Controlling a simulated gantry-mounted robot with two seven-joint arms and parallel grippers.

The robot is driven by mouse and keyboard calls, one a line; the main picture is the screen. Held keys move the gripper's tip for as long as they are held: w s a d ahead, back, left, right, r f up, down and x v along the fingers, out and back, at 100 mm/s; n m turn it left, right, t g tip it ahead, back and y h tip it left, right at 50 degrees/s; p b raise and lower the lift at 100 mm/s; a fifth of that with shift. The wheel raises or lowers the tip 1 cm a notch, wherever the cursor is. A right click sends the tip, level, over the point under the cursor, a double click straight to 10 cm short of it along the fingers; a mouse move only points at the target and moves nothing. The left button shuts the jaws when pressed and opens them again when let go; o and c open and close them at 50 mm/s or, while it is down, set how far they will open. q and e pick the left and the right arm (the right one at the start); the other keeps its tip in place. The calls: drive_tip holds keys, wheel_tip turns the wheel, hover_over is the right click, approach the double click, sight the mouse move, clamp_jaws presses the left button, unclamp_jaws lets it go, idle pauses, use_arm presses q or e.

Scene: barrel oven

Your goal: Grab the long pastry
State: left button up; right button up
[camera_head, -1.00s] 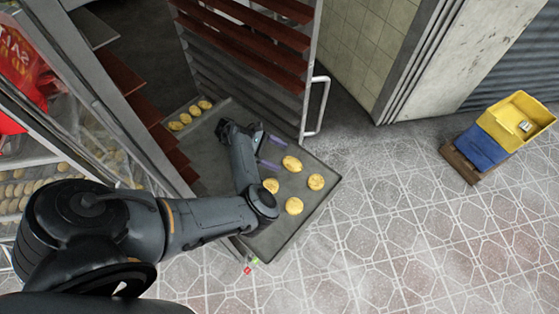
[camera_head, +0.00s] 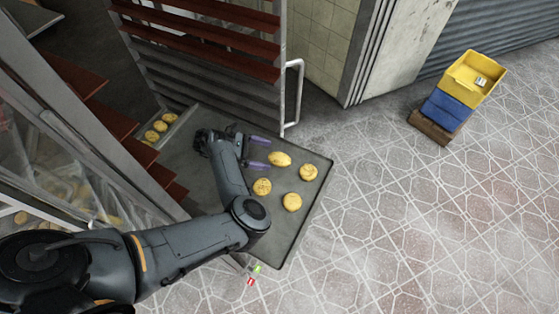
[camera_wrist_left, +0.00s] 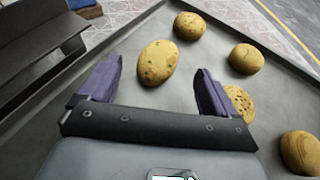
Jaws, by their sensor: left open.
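The long pastry (camera_head: 279,158), oval and golden brown, lies on a dark grey tray (camera_head: 298,228) that extends from a rack. It also shows in the left wrist view (camera_wrist_left: 158,62), just ahead of and between the fingers. My left gripper (camera_head: 262,153) is open, its two purple fingers pointing at the pastry's near end. In the left wrist view my left gripper (camera_wrist_left: 157,80) has a finger on each side, and neither visibly touches the pastry. My right gripper is not in view.
Rounder pastries (camera_head: 308,172) (camera_head: 292,201) (camera_head: 261,186) lie near the long one. One (camera_wrist_left: 240,102) is partly hidden behind the right finger in the wrist view. The rack's white handle (camera_head: 292,95) stands beside the tray. Yellow and blue crates (camera_head: 470,80) sit on open floor to the right.

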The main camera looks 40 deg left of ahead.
sight(273, 157)
use_arm(q)
drive_tip(key=w+d+f+b, duration=0.1)
drive_tip(key=f+b, duration=0.1)
drive_tip(key=b, duration=0.1)
drive_tip(key=shift+w+d, duration=0.15)
drive_tip(key=shift+d, duration=0.05)
drive_tip(key=shift+w+d, duration=0.2)
drive_tip(key=shift+d, duration=0.1)
drive_tip(key=shift+x, duration=0.85)
drive_tip(key=shift+r, duration=0.1)
drive_tip(key=shift+c, duration=0.5)
drive_tip(key=shift+w, duration=0.1)
drive_tip(key=c, duration=1.1)
drive_tip(key=shift+c, duration=0.2)
